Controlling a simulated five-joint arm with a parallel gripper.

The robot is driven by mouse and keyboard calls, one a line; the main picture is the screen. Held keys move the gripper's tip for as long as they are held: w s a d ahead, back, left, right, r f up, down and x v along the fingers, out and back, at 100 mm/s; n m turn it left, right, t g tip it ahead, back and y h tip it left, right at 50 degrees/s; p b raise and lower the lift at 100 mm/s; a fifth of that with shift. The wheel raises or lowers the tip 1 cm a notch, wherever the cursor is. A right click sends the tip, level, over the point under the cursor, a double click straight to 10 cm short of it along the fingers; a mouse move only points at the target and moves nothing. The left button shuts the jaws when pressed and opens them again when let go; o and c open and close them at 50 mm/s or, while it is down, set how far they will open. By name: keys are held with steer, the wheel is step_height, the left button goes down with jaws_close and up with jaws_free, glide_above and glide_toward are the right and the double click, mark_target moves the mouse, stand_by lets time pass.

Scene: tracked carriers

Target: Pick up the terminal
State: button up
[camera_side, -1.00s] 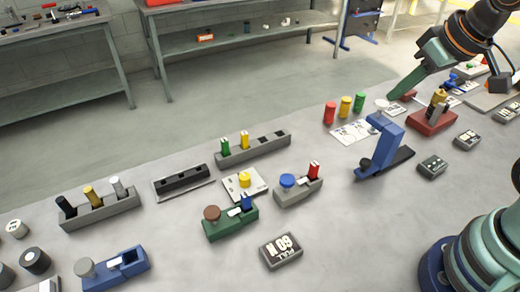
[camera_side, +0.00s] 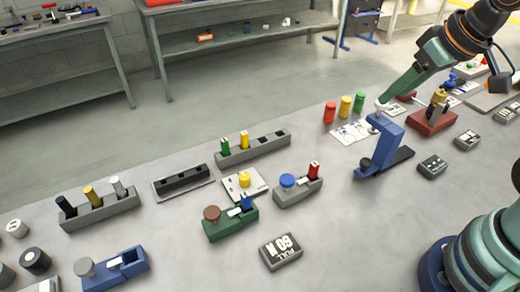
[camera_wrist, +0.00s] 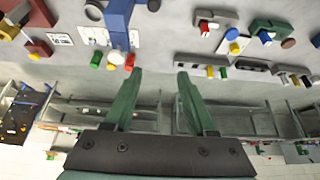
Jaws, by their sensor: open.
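No object is plainly marked as the terminal, and I cannot tell which it is. A dark, flat box with white lettering (camera_side: 281,251) lies on the bench at the front middle. A similar smaller box (camera_side: 432,166) lies right of a blue stand (camera_side: 382,145). A white knob (camera_side: 381,105) tops the stand. My gripper (camera_side: 384,101) is open, with its green fingers pointing down close to that knob; whether they touch it is unclear. In the wrist view my gripper (camera_wrist: 160,72) shows its fingers apart with nothing between the tips. The blue stand (camera_wrist: 118,22) is beyond them.
Red (camera_side: 329,113), yellow (camera_side: 345,106) and green (camera_side: 359,102) cylinders stand just left of the gripper. A red carrier (camera_side: 432,122) is to the right. A green carrier (camera_side: 230,224), a grey carrier (camera_side: 297,192) and a grey rack (camera_side: 254,149) stand left.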

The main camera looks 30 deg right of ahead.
steer(key=w+a+n+g, duration=0.1)
steer(key=w+a+n, duration=0.3)
steer(key=a, duration=0.2)
steer(key=n+g, duration=0.5)
steer(key=n, duration=0.9)
glide_above(245, 195)
step_height(245, 195, down, 9)
step_height(245, 195, down, 12)
steer(key=shift+r, duration=0.1)
jaws_close()
